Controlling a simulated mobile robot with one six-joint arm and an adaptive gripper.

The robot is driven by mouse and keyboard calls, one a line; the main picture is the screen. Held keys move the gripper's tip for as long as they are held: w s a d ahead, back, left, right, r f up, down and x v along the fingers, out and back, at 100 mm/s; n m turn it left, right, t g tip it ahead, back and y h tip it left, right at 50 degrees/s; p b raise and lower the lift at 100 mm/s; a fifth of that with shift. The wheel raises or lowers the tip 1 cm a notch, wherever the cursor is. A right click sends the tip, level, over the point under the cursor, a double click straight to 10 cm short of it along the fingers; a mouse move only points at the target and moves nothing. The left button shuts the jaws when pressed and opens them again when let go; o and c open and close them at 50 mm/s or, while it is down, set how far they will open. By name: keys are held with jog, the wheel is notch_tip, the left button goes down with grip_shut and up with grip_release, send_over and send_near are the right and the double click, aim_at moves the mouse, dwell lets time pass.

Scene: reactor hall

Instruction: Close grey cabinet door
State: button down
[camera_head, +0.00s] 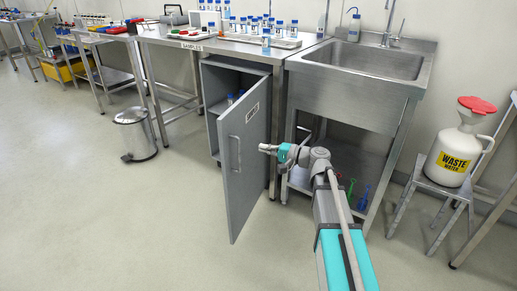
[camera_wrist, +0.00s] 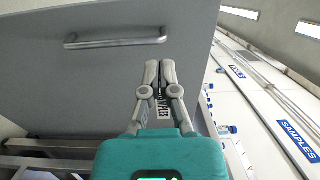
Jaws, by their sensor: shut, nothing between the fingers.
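The grey cabinet (camera_head: 210,76) stands under the steel bench. Its grey door (camera_head: 240,170) is swung wide open toward the front, with a vertical bar handle and a small label. The door also fills much of the wrist view (camera_wrist: 100,85), with its metal handle (camera_wrist: 115,40) near the top. My gripper (camera_head: 264,148) is shut and empty, just to the right of the door in the head view.
A steel sink (camera_head: 365,62) stands right of the cabinet, its lower shelf beside my arm. A waste-water container (camera_head: 450,155) sits on a stool at right. A pedal bin (camera_head: 134,135) stands left of the cabinet. The floor (camera_head: 130,220) in front is clear.

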aim_at(227, 140)
jog(key=x, duration=1.2)
jog(key=shift+w, duration=0.1)
